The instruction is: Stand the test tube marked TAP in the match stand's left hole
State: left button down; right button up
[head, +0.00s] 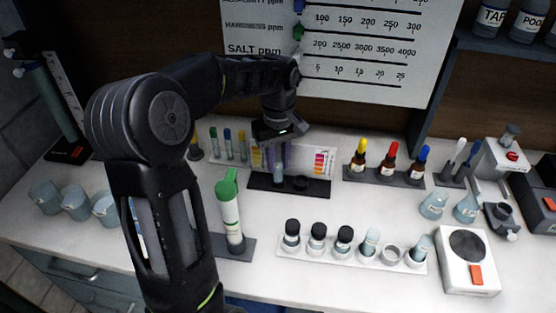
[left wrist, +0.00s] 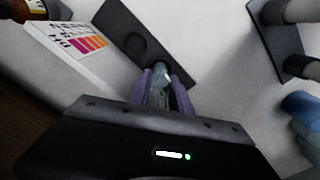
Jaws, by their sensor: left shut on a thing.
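My left gripper (head: 279,152) is above the left part of the dark match stand (head: 318,188). Its purple fingers, also seen in the left wrist view (left wrist: 164,88), are shut on a clear, pale-blue test tube (head: 279,174). The tube (left wrist: 160,72) looks roughly upright, with its lower end at the stand's left hole. I cannot tell whether it rests in the hole or hovers just above it. No TAP mark is readable on it. The stand's right hole (head: 300,183) looks empty; the stand also shows in the left wrist view (left wrist: 128,22). My right gripper is not in view.
A colour card (head: 321,163) stands behind the stand. Dropper bottles (head: 389,164) are to the right. A green-capped bottle (head: 230,211) is at the front left. A row of jars (head: 344,240) is in front, with bare white counter between.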

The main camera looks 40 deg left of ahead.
pick_arm(q)
jog(key=shift+f, duration=0.2)
jog(key=c, duration=1.1)
grip_release()
jog(key=shift+s, duration=0.1)
jog(key=shift+r, duration=0.1)
jog(key=shift+w+r+p, duration=0.2)
jog(key=shift+r+p, duration=0.25)
jog(key=shift+r, duration=0.25)
notch_tip(320, 180, up, 6)
jog(key=p, duration=0.4)
jog(key=shift+f, duration=0.2)
jog(key=shift+s+f, duration=0.1)
